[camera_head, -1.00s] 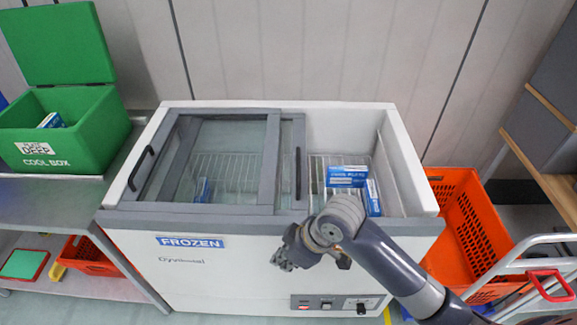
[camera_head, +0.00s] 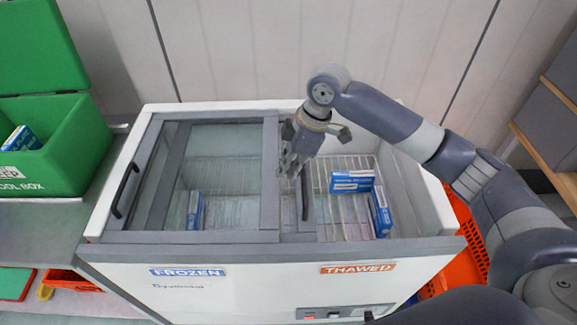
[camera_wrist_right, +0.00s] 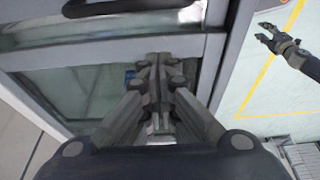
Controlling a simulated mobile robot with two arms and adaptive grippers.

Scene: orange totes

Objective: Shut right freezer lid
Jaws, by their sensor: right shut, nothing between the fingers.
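The white chest freezer (camera_head: 190,275) has two sliding framed glass lids. The left lid (camera_head: 225,165) covers the left part, with a black handle on its left edge. The right lid (camera_head: 292,225) is slid left, mostly under the left lid, so the right compartment lies open. Its black handle (camera_head: 305,195) stands upright near its right edge. My right gripper (camera_head: 288,168) is shut and empty, pointing down just left of this handle over the lid frames; contact cannot be told. Its closed fingers also show in the wrist view (camera_wrist_right: 160,75).
Blue-white boxes (camera_head: 350,181) (camera_head: 381,211) lie in the open right compartment on wire racks. Another box (camera_head: 195,211) is under the left glass. A green cool box (camera_head: 55,150) stands left on a grey bench. An orange tote (camera_head: 468,235) is at the right.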

